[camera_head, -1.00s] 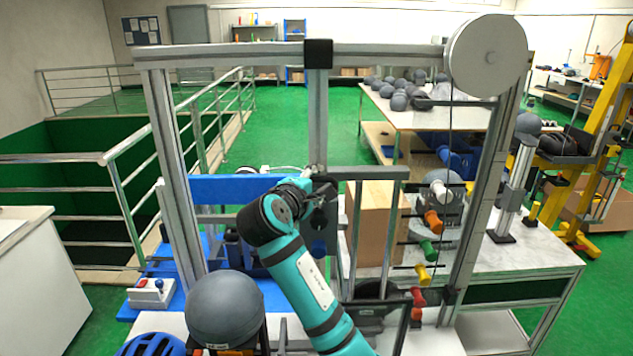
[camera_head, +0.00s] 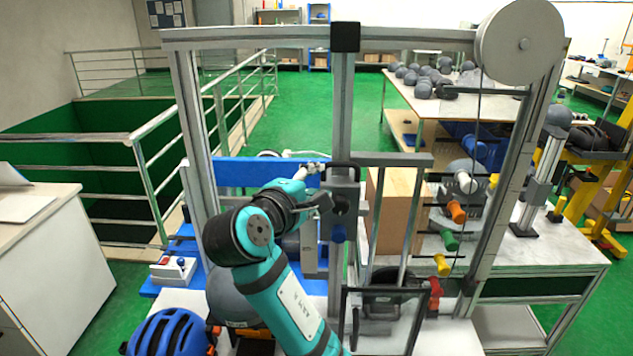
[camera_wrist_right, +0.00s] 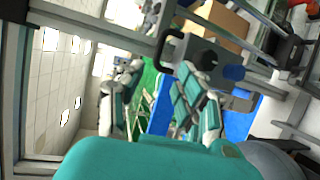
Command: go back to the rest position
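My right arm rises from the bottom of the head view, with its teal elbow bent in front of the drop tower (camera_head: 343,80). My right gripper (camera_head: 322,200) is dark and small, close in the picture to the tower's grey carriage (camera_head: 345,202). I cannot tell whether they touch or whether its fingers are open. The carriage with its black handle also shows in the right wrist view (camera_wrist_right: 195,52). My left gripper is not in view.
A grey headform (camera_head: 228,302) stands partly behind my arm. A blue helmet (camera_head: 168,332) lies at the lower left. A red-and-blue button box (camera_head: 173,270) sits on the blue base. Coloured knobs (camera_head: 450,240) line the tower's right. Railings and a white cabinet stand left.

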